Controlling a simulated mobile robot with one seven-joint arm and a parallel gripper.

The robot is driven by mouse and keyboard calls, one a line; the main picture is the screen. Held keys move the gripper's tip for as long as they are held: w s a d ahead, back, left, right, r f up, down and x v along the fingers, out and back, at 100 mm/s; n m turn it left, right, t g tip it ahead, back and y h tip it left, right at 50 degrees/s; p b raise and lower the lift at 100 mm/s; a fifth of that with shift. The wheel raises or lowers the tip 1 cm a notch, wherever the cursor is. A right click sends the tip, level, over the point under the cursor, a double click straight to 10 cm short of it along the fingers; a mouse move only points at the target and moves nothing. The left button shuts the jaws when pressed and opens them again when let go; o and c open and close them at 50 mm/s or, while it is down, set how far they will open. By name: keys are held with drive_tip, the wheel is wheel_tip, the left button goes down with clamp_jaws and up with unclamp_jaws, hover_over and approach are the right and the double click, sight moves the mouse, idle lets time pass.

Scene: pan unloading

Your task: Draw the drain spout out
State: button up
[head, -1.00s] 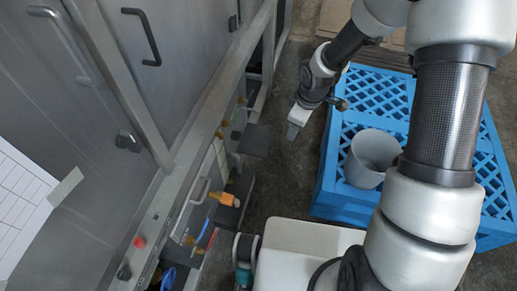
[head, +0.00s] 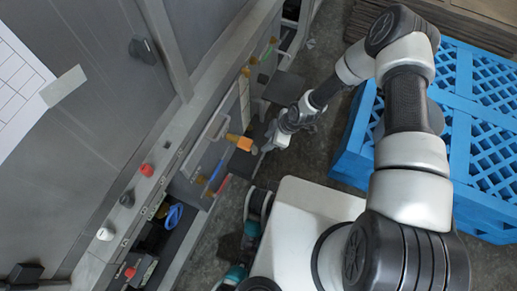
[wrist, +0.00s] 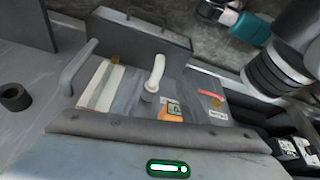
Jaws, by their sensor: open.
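A white curved pipe, which looks like the drain spout (wrist: 155,73), stands out from the grey front panel (wrist: 130,92) in the wrist view. In the head view an orange piece (head: 240,142) sticks out from the machine's side; I cannot pick out the spout there. My gripper (head: 268,146) is open and empty, close to the right of that orange piece. The head view does not settle whether they touch. The fingers do not show in the wrist view.
A grey bar handle (wrist: 77,68) is left of the pipe. Dark plates (head: 283,87) jut from the machine. Red (head: 147,170) and white (head: 105,234) knobs line its edge. Blue crates (head: 352,145) stand to the right, with a strip of free floor between.

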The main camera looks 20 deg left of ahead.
sight(256, 150)
drive_tip(key=b+x, duration=0.3)
drive_tip(key=x, duration=1)
drive_tip(key=shift+d, duration=0.1)
clamp_jaws()
